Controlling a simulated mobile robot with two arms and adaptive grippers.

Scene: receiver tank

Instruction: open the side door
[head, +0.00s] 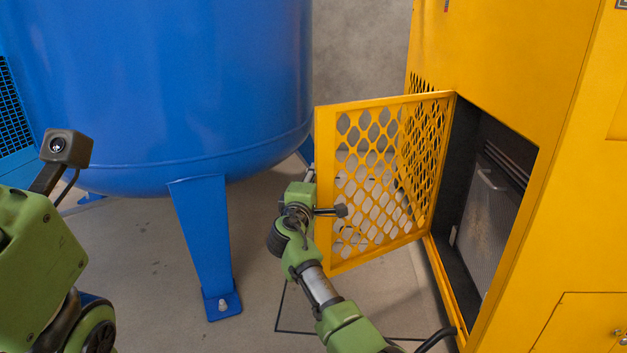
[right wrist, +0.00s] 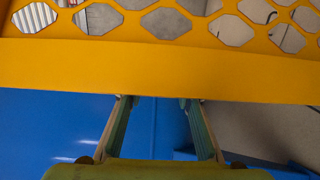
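The side door (head: 327,190) is a yellow framed panel with mesh openings. It stands swung out from the yellow cabinet (head: 490,60), hinged at its right edge, with the dark opening (head: 490,190) uncovered. My right gripper (head: 309,175) is at the door's free left edge. In the right wrist view the door's frame (right wrist: 160,75) crosses in front of the right gripper (right wrist: 157,100). Its two fingers are spread apart with a gap between them, and their tips are hidden by the frame. I cannot tell whether they touch the door. My left gripper's fingers are out of view.
A large blue tank (head: 190,90) stands left of the door on blue legs (head: 205,245). A blue grille unit (head: 12,120) is at the far left. Grey floor (head: 150,265) lies clear between the tank leg and my left arm. A dark cable hangs near the cabinet's base.

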